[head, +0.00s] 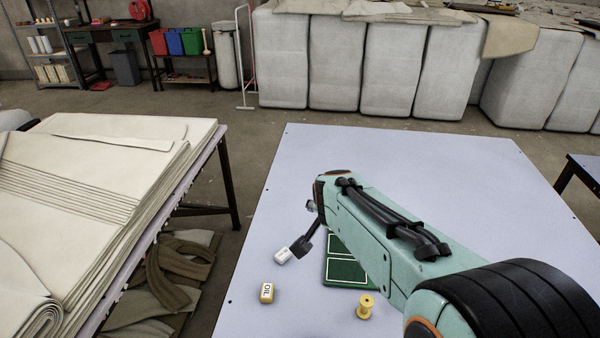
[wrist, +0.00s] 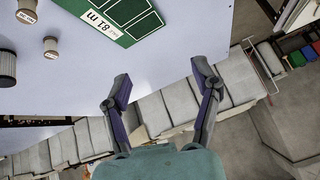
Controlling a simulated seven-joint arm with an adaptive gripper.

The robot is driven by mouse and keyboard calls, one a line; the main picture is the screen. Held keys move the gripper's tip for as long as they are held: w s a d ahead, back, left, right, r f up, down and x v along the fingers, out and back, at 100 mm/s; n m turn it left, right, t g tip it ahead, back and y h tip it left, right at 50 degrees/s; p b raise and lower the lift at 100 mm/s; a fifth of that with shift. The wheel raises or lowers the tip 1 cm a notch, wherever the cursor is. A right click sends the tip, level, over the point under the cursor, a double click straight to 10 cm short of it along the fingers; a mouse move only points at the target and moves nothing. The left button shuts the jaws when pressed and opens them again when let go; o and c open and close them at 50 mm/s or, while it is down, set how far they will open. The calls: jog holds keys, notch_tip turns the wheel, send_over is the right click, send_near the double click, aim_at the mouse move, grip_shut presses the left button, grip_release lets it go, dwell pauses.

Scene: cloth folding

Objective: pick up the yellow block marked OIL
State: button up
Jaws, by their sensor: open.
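I do not see the OIL block in the wrist view.
A green board (head: 345,272) is partly hidden by my arm. Stacked cream cloth (head: 90,190) fills another table at left.

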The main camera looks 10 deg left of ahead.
jog(key=w+a+f+n+g, duration=0.1)
jog(key=a+f+n, duration=0.1)
jog(key=a+f, duration=0.8)
jog(key=n+g, duration=0.2)
send_over(268, 287)
jog(key=s, duration=0.3)
jog(key=f, duration=1)
jog(key=shift+w+f, duration=0.25)
jog(key=shift+f, duration=0.15)
jog(key=x, duration=0.6)
jog(key=c, duration=1)
